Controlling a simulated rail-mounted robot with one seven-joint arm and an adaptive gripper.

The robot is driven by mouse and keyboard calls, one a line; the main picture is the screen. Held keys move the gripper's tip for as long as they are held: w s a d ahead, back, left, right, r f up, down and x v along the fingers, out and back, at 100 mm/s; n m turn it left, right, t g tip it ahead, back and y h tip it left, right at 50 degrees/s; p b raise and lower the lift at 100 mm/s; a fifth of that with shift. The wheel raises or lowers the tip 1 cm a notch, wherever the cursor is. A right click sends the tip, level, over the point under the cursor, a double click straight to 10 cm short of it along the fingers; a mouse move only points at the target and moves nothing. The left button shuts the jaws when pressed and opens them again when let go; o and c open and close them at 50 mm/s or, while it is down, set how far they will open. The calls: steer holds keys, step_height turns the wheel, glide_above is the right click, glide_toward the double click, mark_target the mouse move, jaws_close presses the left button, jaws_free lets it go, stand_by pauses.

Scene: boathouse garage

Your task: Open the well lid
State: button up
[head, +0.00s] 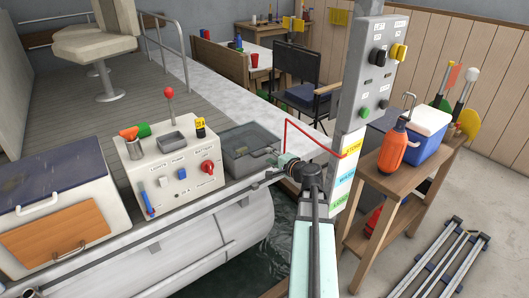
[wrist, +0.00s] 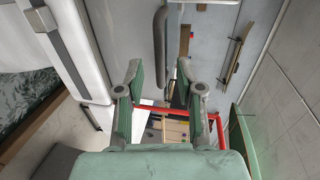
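A grey, partly see-through box with a flat lid (head: 248,143) sits on the boat's edge, right of the control console in the head view. It looks like the well, and its lid appears shut. My gripper (head: 278,157) is at the right end of this box, pointing left toward it. In the wrist view my gripper (wrist: 163,95) has its two green-padded fingers apart, with nothing between them. A dark grey bar handle (wrist: 160,45) shows beyond the fingertips. I cannot tell whether the fingers touch the lid.
The console (head: 175,165) with a red-knobbed lever stands left of the box. A red bar (head: 315,138) runs from the labelled post (head: 350,140) close above my gripper; red bars also cross the wrist view (wrist: 190,116). Dark water (head: 285,240) lies below. A wooden stand (head: 400,180) is at the right.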

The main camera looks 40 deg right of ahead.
mark_target(265, 153)
steer(key=shift+x, duration=2.25)
jaws_close()
